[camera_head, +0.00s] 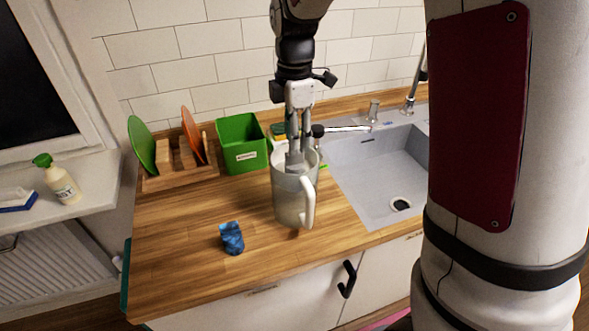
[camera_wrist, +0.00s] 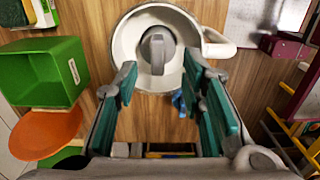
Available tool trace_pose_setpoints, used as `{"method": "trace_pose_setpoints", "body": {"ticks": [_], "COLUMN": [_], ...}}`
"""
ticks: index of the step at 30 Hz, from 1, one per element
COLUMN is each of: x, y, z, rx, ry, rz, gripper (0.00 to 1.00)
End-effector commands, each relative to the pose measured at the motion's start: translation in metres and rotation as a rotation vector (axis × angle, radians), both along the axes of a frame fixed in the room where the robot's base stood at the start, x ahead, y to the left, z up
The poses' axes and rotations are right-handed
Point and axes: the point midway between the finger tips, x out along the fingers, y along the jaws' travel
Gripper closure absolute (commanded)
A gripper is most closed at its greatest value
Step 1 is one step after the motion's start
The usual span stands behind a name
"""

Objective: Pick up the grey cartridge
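The grey cartridge (camera_wrist: 157,52) sits in the open top of a pale pitcher (camera_head: 291,205). In the head view, the cartridge's top (camera_head: 294,159) shows at the pitcher's mouth. The pitcher stands upright on the wooden counter, its handle toward the front right. My gripper (camera_head: 297,143) points down over the pitcher, just above or at the cartridge's top. In the wrist view, my gripper (camera_wrist: 160,68) is open, with teal pads apart and the cartridge in line with the gap. I see clear space on both sides of the cartridge. Its lower part is hidden inside the pitcher.
A blue crumpled object (camera_head: 232,238) lies on the counter (camera_head: 180,270) left of the pitcher. A green bin (camera_head: 242,143) and a wooden rack (camera_head: 180,160) with plates stand behind left. The sink (camera_head: 365,170) is at the right. The front-left counter is mostly free.

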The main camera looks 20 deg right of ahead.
Motion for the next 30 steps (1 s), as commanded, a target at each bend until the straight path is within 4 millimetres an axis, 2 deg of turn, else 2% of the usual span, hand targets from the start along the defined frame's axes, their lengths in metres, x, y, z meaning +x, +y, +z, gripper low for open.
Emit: {"method": "trace_pose_setpoints", "body": {"ticks": [4, 13, 22, 23, 27, 30], "x": [-0.001, 0.001, 0.002, 0.002, 0.002, 0.002], "y": [0.000, 0.000, 0.000, 0.000, 0.000, 0.000], "z": [-0.009, -0.047, -0.054, -0.053, -0.053, -0.053], "rx": [-0.001, 0.000, 0.000, 0.000, 0.000, 0.000], "ry": [0.002, 0.001, -0.003, -0.003, -0.003, -0.003], "rz": [0.000, 0.000, 0.001, 0.001, 0.001, 0.001], "gripper": [0.63, 0.63, 0.63, 0.66, 0.97, 1.00]}}
